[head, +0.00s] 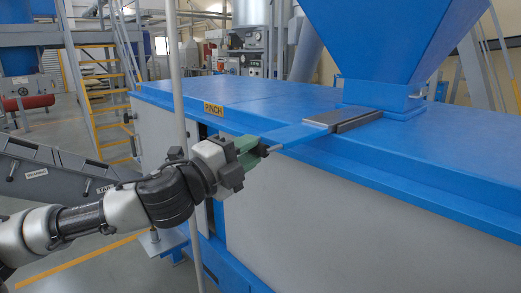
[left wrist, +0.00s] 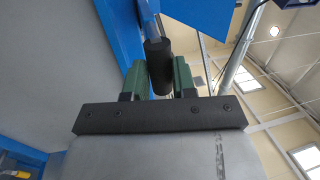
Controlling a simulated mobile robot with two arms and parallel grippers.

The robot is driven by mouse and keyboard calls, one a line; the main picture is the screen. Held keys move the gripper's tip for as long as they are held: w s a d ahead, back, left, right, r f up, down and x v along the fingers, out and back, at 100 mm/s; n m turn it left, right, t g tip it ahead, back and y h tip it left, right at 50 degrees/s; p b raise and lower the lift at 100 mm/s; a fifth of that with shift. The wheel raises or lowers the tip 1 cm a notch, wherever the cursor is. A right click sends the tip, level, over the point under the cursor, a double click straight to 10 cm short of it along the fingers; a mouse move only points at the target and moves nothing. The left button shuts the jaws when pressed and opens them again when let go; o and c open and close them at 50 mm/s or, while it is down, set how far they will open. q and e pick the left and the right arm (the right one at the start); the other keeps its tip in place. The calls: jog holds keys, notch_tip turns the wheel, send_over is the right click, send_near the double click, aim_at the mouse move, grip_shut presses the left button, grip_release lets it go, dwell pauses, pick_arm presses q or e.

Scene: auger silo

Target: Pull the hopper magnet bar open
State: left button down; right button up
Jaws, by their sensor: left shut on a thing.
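My left gripper (head: 258,151) has green fingers and is at the near edge of the blue machine top. It is shut on the dark handle of the hopper magnet bar. In the left wrist view the black cylindrical handle (left wrist: 158,66) sits between the fingers of the gripper (left wrist: 159,75), with a thin metal rod (left wrist: 150,27) running on from it. In the head view a flat blue piece (head: 297,135) leads from the handle towards a grey block (head: 343,120) at the foot of the hopper. The bar's inner part is hidden.
The blue hopper (head: 385,45) stands on the long blue machine top (head: 235,103). A grey upright pole (head: 175,75) stands close to my left arm. Yellow stairs (head: 103,95) are at the back left.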

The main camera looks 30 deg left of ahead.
pick_arm(q)
jog(key=shift+f, duration=0.1)
jog(key=c, duration=0.9)
grip_release()
jog(key=shift+s, duration=0.15)
jog(key=b+v, duration=0.6)
jog(key=v, duration=0.4)
jog(key=shift+s+a+b, duration=0.15)
jog(key=shift+s+b, duration=0.15)
jog(key=shift+b, duration=0.1)
